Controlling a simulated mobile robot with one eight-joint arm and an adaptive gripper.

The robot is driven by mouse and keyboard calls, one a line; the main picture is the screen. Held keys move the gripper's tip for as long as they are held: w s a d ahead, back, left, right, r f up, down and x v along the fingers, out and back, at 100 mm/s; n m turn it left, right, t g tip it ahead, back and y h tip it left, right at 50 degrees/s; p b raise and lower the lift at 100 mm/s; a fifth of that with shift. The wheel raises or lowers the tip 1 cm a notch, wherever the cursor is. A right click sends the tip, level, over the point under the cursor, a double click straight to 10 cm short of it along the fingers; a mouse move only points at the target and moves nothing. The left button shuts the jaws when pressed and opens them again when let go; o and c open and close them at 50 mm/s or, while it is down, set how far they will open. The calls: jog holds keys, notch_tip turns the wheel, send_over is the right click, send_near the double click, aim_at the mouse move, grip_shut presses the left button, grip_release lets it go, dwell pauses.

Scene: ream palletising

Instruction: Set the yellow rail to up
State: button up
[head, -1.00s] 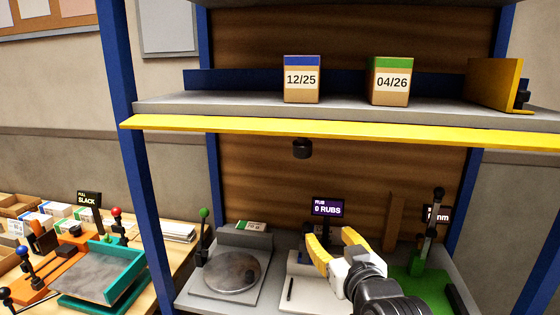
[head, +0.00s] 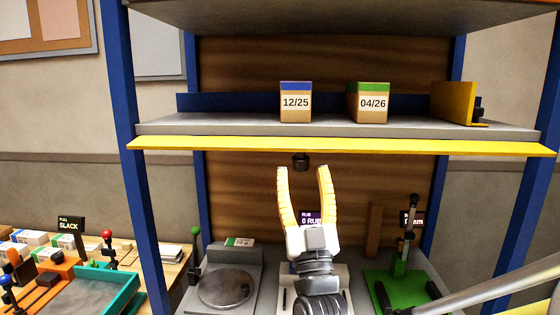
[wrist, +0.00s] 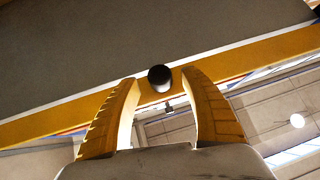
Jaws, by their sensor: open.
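The yellow rail (head: 330,147) runs along the front edge of the upper shelf; it also crosses the wrist view (wrist: 60,118) diagonally. A dark round knob (head: 301,161) hangs below the rail near its middle; it shows as a black disc in the wrist view (wrist: 159,78). My gripper (head: 303,169) points upward with its yellow fingers open and empty, just below the rail. In the wrist view my fingertips (wrist: 160,80) appear on either side of the knob. I cannot tell whether they touch it or how far apart in depth they are.
On the shelf (head: 220,124) stand a 12/25 box (head: 296,103), a 04/26 box (head: 368,103) and a yellow upright plate (head: 453,103). Below are a round-plate device (head: 225,287) at left and a green lever device (head: 398,285) at right. Blue posts (head: 126,120) flank the bay.

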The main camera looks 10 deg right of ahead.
jog(key=shift+x, duration=1.5)
grip_shut()
